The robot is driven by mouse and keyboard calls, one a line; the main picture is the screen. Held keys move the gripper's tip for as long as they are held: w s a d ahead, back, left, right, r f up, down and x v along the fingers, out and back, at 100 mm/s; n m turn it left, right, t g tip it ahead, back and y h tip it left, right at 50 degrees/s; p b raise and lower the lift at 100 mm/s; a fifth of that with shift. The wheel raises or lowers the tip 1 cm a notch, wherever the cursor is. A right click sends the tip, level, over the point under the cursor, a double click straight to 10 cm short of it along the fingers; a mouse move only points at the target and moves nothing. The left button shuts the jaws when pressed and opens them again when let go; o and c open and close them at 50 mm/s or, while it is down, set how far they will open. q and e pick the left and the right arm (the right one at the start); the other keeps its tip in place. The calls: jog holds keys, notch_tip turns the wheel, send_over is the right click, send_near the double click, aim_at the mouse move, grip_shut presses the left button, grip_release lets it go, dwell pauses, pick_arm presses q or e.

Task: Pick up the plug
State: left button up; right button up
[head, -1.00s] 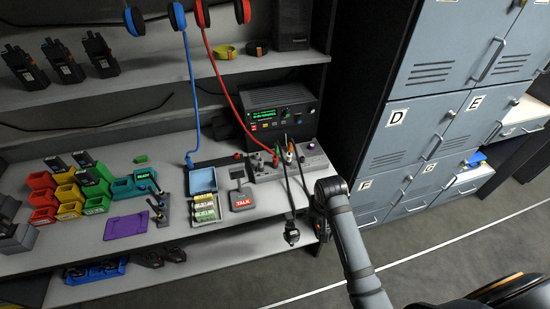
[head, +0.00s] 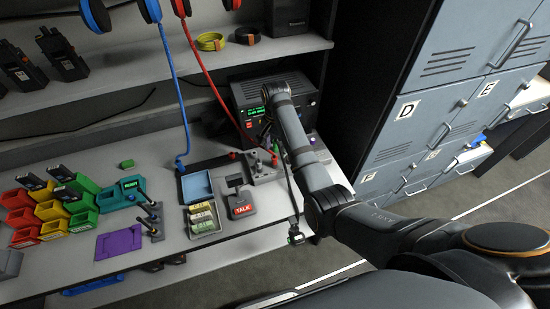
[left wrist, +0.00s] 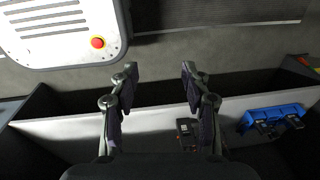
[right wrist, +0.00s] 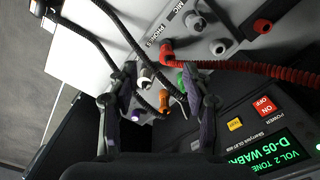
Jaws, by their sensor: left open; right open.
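Several plugs show in the right wrist view: a red plug (right wrist: 167,52) on a red coiled cord, seated in the grey jack panel (right wrist: 208,25), plus a white one (right wrist: 147,77), an orange one (right wrist: 164,101) and a green one (right wrist: 183,80). Which one the task means I cannot tell. My right gripper (right wrist: 160,75) is open, its fingers either side of the white, orange and green plugs; contact is not visible. In the head view my right arm hides part of the panel (head: 262,172). My left gripper (left wrist: 160,72) is open and empty, facing a lower shelf; it is not in the head view.
The radio unit (head: 240,101) stands behind the panel. A TALK switch (head: 240,205), a tray of batteries (head: 205,230) and colored bins (head: 50,211) share the desk. A black connector (head: 296,236) hangs over the front edge. Lockers (head: 405,110) stand to the right.

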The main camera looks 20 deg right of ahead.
aim_at(274, 158)
jog(key=shift+w+a+f, duration=0.1)
jog(key=shift+w+f, duration=0.15)
jog(key=shift+f, duration=0.35)
jog(key=shift+w+a+f, duration=0.1)
jog(key=shift+w+f, duration=0.1)
jog(key=shift+f, duration=0.35)
jog(key=shift+w+d+f+p, duration=0.1)
jog(key=shift+w+f+p, duration=0.15)
jog(key=shift+f, duration=0.3)
jog(key=shift+w+d+f+p, duration=0.1)
jog(key=shift+f+p, duration=0.25)
jog(key=shift+f, duration=0.2)
notch_tip(274, 158, down, 3)
jog(key=shift+s+r, duration=0.15)
jog(key=shift+r, duration=0.05)
jog(key=shift+f, duration=0.4)
jog(key=c, duration=1)
pick_arm(q)
jog(key=w+r, duration=0.1)
jog(key=w, duration=0.2)
jog(key=shift+d+r, duration=0.1)
jog(key=shift+r, duration=0.3)
pick_arm(e)
jog(key=shift+c, duration=0.2)
pick_arm(q)
jog(key=shift+s, duration=0.15)
pick_arm(e)
jog(key=shift+r, duration=0.15)
